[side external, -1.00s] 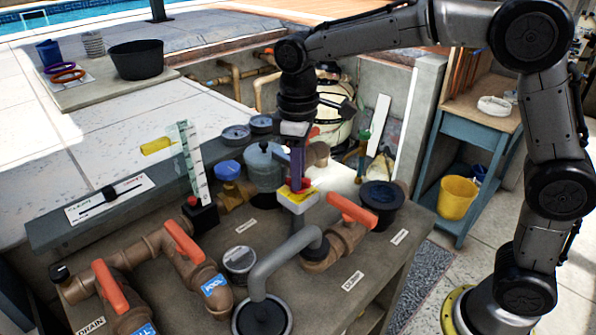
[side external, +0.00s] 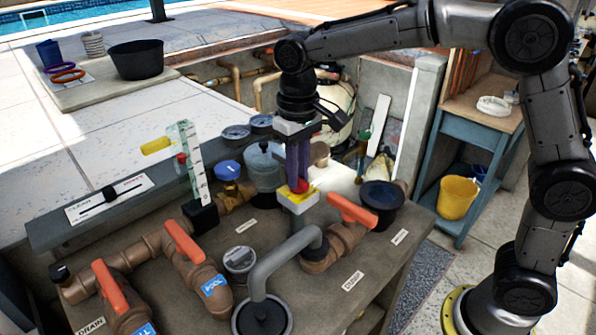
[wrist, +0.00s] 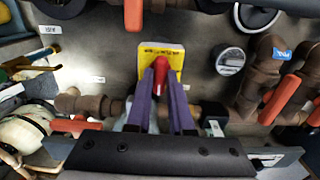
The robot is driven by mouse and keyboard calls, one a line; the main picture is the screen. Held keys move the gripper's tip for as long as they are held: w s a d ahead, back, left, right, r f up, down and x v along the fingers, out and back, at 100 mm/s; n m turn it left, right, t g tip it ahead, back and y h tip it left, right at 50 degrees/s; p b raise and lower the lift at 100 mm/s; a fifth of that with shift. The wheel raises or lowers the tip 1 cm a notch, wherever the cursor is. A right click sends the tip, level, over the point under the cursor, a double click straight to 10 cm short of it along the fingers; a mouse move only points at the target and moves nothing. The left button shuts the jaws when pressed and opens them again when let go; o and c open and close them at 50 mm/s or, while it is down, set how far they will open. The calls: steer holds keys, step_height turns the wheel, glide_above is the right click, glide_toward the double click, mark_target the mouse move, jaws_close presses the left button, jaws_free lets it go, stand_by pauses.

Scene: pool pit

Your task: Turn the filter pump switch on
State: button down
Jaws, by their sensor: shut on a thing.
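The filter pump switch is a red lever (side external: 300,187) on a yellow-topped plate (side external: 311,198) over a pale box, standing on the grey bench. My gripper (side external: 298,182) is above it, with its purple fingers pointing down and shut on the red lever. In the wrist view my gripper (wrist: 161,72) has one finger on each side of the red lever (wrist: 162,62), and the yellow plate (wrist: 147,48) shows beyond the tips. The lettering on the plate is too small to read, and the fingers hide part of the lever.
An orange-handled valve (side external: 352,210) and a dark round cup (side external: 383,195) stand close on the right. A grey curved pipe (side external: 285,255) is in front. A blue-capped fitting (side external: 228,171) and a clear-lidded pot (side external: 264,165) are at the left and behind.

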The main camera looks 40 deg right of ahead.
steer(key=shift+r, duration=0.15)
steer(key=c, duration=0.8)
jaws_free()
step_height(320, 180, up, 14)
steer(key=shift+f, duration=0.2)
